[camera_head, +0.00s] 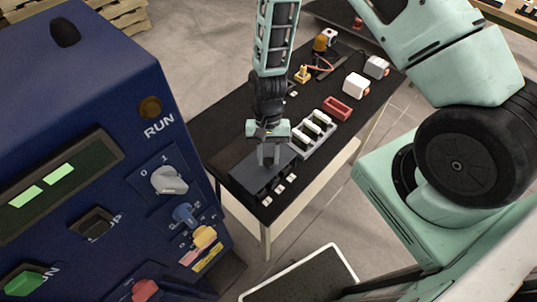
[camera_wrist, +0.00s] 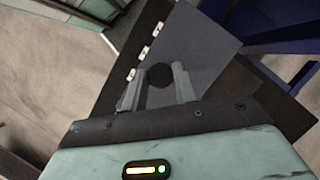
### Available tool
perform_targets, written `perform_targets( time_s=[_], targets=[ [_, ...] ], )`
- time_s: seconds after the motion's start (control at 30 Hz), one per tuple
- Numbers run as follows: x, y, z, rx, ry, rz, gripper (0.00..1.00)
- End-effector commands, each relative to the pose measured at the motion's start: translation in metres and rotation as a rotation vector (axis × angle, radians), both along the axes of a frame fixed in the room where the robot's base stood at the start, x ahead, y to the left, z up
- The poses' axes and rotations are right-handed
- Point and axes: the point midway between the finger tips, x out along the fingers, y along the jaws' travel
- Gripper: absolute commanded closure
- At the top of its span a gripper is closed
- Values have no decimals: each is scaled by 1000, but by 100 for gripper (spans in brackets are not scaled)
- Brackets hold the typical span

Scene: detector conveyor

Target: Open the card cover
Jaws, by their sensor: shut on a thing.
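The card cover, a flat grey panel (camera_head: 252,172), sits over the dark box at the near end of the black table. It also shows in the wrist view as a grey plate (camera_wrist: 205,48). A dark round knob (camera_wrist: 160,76) stands between the two grey fingers of my gripper (camera_wrist: 158,72). The fingers are shut on the knob. In the head view my gripper (camera_head: 268,155) points down at the cover's far part and hides the knob. Several small white pieces (camera_head: 280,188) line the box's right side.
A grey rack with white-topped items (camera_head: 313,133), a red tray (camera_head: 337,109) and white boxes (camera_head: 355,86) stand farther along the black table (camera_head: 233,140). A blue control cabinet (camera_head: 80,120) stands close on the left. The floor right of the table is partly clear.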

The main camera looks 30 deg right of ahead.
Motion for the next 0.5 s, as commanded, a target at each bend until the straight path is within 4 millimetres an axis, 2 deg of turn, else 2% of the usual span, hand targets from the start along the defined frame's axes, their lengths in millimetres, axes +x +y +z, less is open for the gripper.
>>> perform_targets(
  time_s=[0.17, 0.4, 0.5],
  targets=[
    [31, 10, -4, 0, -7, 2, 100],
    [91, 30, -5, 0, -6, 2, 100],
    [106, 34, -4, 1, -4, 0, 100]
  ],
)
